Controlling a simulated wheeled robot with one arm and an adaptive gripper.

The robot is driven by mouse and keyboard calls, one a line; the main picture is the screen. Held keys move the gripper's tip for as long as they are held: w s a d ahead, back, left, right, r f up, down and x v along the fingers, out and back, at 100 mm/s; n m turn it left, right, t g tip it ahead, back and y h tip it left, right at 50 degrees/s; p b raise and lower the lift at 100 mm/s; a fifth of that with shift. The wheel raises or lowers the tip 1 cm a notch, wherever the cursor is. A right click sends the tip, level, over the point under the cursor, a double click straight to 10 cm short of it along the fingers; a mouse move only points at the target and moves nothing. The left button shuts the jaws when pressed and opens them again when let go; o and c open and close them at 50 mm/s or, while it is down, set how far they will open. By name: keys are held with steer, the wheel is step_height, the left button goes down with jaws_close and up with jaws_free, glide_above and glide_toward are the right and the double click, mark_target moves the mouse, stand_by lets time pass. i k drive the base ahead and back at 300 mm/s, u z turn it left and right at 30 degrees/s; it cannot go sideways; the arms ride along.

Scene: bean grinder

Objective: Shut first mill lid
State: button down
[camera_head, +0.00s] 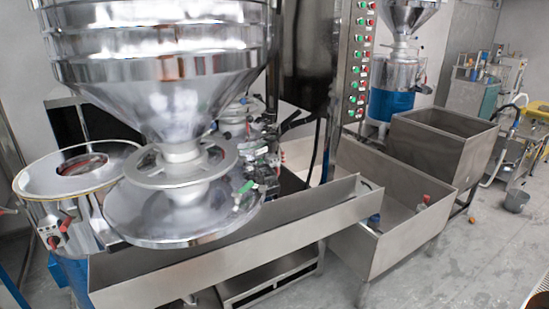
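The nearest mill has a round metal drum (38,215) at the left, on a blue base. Its top is uncovered, with a pale yellowish rim and a round reddish opening (83,165) inside. A shiny round lid plate (165,218) hangs to the right of the drum, under a large steel hopper (165,60). The plate overlaps the drum's right side in the picture and does not cover the opening. Red-knobbed fittings (53,241) sit on the drum's front. My gripper is not in view.
A long steel trough (225,250) runs in front of the lid plate. Larger steel bins (400,225) stand to the right. A control panel (358,60) and a second blue mill (390,98) stand behind.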

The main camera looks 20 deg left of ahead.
mark_target(166, 70)
steer(key=u, duration=0.2)
steer(key=i, duration=0.75)
steer(key=u, duration=0.6)
